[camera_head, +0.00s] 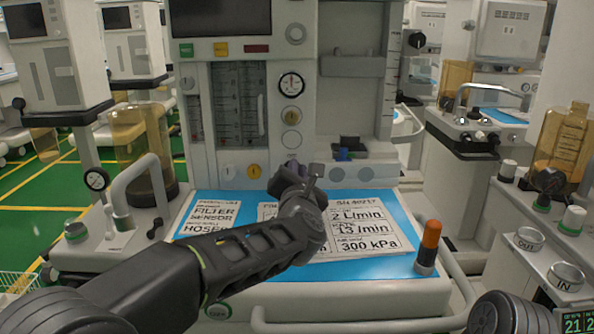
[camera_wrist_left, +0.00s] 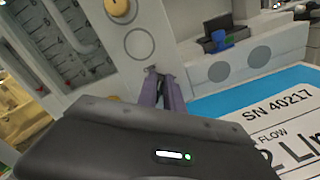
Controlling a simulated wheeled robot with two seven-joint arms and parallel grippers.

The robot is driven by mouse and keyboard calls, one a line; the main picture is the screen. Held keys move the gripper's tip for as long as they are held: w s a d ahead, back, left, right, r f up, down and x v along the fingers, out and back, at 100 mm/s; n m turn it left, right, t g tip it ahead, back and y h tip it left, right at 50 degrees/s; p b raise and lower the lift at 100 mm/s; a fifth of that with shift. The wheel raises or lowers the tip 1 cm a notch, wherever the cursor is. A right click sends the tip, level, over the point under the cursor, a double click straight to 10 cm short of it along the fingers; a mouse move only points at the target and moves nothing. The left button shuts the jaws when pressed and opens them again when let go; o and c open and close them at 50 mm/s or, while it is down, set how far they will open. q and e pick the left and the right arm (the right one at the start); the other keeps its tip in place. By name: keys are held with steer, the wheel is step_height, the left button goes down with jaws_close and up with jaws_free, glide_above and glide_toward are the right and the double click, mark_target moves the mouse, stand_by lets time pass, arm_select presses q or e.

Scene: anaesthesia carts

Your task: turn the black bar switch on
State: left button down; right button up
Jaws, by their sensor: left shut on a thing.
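My left gripper (camera_head: 294,167) reaches over the blue work surface to the lower front panel of the anaesthesia machine (camera_head: 227,158). In the left wrist view its two purple-grey fingers (camera_wrist_left: 160,80) are close together, with their tips at the panel just below a round grey disc (camera_wrist_left: 139,43). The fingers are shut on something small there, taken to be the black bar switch. The switch is almost wholly hidden by the fingertips, so its angle cannot be told. My right gripper is not in view.
Printed cards (camera_head: 357,222) lie on the blue surface (camera_head: 408,266) below my arm. An orange-capped cylinder (camera_head: 429,245) stands at its right edge. A dark block with a blue knob (camera_head: 343,154) is right of the gripper. A yellow knob (camera_head: 254,171) is to its left.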

arm_select(q)
steer(key=c, duration=1.5)
jaws_free()
steer(key=shift+s, duration=3.9)
steer(key=shift+o, duration=0.2)
